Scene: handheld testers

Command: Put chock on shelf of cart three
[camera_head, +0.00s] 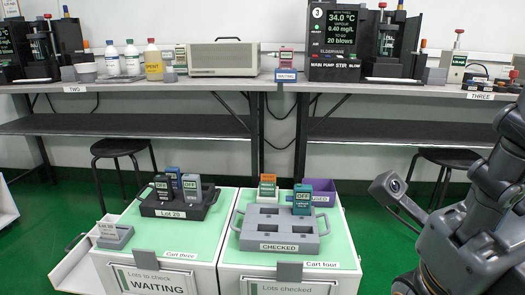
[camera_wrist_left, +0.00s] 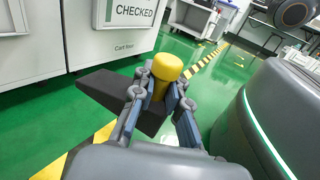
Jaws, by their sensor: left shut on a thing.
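The chock (camera_wrist_left: 108,92) is a dark wedge with a yellow knob on top, in the left wrist view. My left gripper (camera_wrist_left: 163,88) is shut on it by the knob and holds it in front of the white cart four (camera_wrist_left: 110,45), over the green floor. Cart three (camera_head: 160,250) is the left white cart in the head view, with a green top and a WAITING sign. A white ledge (camera_head: 76,272) juts out at its left side; I cannot tell if this is its shelf. My left gripper and the chock are not in the head view.
Cart three carries a black tray (camera_head: 178,207) with testers and a small grey holder (camera_head: 115,236). Cart four, beside it, carries the grey CHECKED tray (camera_head: 280,238) with a blue tester. My right arm fills the lower right. Stools (camera_head: 120,150) and long benches stand behind.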

